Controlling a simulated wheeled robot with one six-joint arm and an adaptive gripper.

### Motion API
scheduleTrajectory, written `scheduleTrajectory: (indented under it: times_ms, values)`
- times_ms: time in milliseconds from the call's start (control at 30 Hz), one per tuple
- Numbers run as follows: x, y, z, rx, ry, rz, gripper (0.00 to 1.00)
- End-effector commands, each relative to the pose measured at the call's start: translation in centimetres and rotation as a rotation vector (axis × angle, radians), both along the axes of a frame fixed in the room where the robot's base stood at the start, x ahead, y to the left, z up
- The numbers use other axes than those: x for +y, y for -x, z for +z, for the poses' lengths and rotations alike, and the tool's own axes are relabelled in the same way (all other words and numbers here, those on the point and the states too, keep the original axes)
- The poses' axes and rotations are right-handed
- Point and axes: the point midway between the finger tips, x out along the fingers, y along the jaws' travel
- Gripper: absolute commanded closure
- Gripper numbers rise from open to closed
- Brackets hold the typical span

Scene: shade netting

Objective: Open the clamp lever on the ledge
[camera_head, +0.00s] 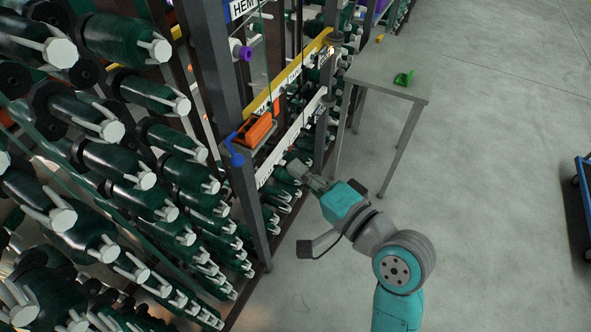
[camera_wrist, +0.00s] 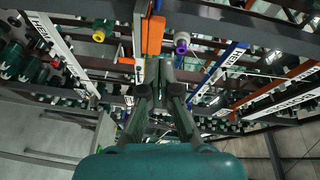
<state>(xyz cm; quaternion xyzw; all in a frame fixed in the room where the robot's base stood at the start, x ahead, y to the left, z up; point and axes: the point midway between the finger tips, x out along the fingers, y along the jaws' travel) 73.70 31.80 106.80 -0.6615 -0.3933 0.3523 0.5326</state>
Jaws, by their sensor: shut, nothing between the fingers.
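An orange clamp lever (camera_head: 258,130) lies along a small grey ledge (camera_head: 262,145) on the rack, beside a metal post. In the wrist view an orange part (camera_wrist: 153,35), which looks like the same lever, shows just beyond the fingertips. My gripper (camera_head: 295,166) is below and to the right of the lever in the head view, apart from it. In the wrist view my gripper (camera_wrist: 159,66) has its fingers together and empty, pointing at the rack. Whether the fingertips touch anything there is hard to tell.
A blue handle (camera_head: 235,152) sits on the post left of the ledge. Green thread spools (camera_head: 125,192) fill the rack at left. A blue cart (camera_head: 585,185) is at the right edge. The floor between is clear.

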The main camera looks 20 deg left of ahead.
Motion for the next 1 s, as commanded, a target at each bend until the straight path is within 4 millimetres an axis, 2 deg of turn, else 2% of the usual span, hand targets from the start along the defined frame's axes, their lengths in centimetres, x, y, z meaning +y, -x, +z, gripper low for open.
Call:
scheduleTrajectory:
  times_ms: [400, 500, 700, 1000]
  values:
    - [7.0, -3.4, -0.3, -0.001, 0.001, 0.001, 1.00]
    - [7.9, -2.0, -0.8, -0.001, 0.001, 0.002, 1.00]
    - [9.0, -0.6, -1.1, -0.001, 0.000, 0.000, 1.00]
    - [9.2, -0.4, -1.1, -0.002, 0.001, -0.002, 1.00]
